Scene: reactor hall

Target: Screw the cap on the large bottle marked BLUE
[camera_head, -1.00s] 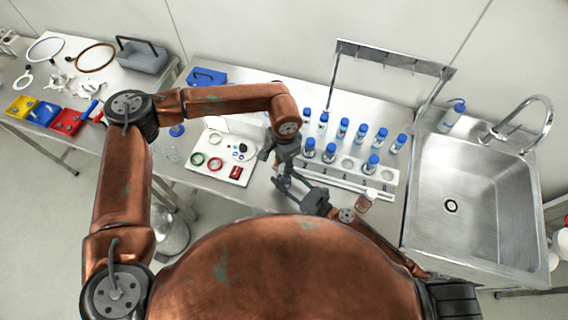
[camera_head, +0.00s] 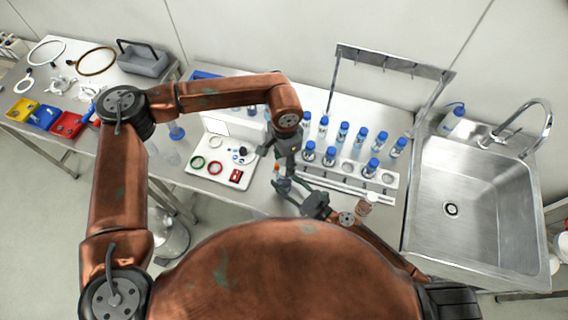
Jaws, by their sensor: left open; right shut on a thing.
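My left gripper (camera_head: 283,168) hangs open over the bench front, just above my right gripper. My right gripper (camera_head: 287,188) is shut on a small, dark-looking bottle (camera_head: 284,184), mostly hidden by the fingers. No label is readable, and I cannot tell whether a cap sits on it. A small orange spot (camera_head: 277,168) shows beside the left fingers; I cannot tell what it is. Several blue-capped bottles (camera_head: 343,131) stand upright in the white rack (camera_head: 388,181) to the right; their markings are too small to read.
A white tray (camera_head: 201,176) with red and green rings lies left of the grippers. A brown-topped jar (camera_head: 364,204) stands at the rack's front right. A metal frame (camera_head: 393,61) rises behind the rack. The sink (camera_head: 480,190) is at right.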

